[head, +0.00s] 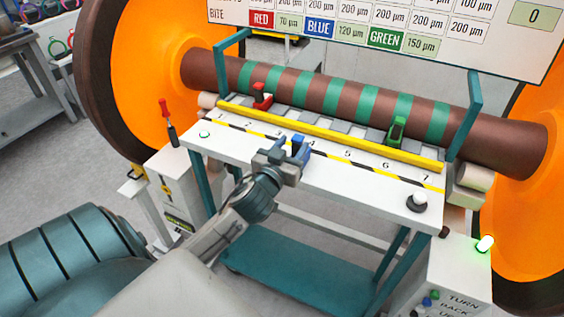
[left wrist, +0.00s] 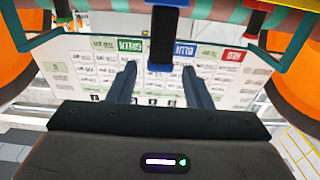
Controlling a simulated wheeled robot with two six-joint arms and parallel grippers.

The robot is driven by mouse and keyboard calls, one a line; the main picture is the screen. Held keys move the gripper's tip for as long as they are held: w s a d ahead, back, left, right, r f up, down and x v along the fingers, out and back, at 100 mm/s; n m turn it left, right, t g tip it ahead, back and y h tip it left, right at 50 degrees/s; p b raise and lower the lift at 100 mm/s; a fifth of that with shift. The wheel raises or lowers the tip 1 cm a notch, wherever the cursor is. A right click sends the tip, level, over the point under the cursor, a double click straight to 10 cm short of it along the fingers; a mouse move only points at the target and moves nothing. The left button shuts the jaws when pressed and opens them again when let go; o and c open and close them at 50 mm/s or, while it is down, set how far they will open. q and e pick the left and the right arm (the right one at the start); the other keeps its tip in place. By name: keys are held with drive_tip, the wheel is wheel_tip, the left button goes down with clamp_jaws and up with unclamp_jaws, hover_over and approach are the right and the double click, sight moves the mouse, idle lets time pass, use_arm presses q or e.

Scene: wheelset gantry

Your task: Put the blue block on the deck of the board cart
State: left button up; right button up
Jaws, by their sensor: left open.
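The blue block (head: 299,143) is near the middle of the white numbered bench (head: 330,172), by the yellow rail. My left gripper (head: 291,158) is open at it. In the left wrist view the block's blue end (left wrist: 160,67) shows between the two spread fingertips (left wrist: 159,70), with gaps on both sides. Whether it touches the bench I cannot tell. The large board (head: 400,25) with red, blue and green labels stands behind the axle. I cannot make out its cart's deck. My right gripper is not in view.
A red block (head: 262,97) and a green block (head: 396,131) are along the yellow rail (head: 330,138). The striped axle (head: 350,97) runs behind, between orange wheels (head: 152,65). A teal shelf (head: 290,285) lies below.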

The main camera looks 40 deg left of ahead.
use_arm(q)
drive_tip(key=b+v, duration=0.1)
drive_tip(key=v, duration=0.5)
drive_tip(key=shift+s+b, duration=0.3)
drive_tip(key=shift+b, duration=0.05)
drive_tip(key=shift+d, duration=0.15)
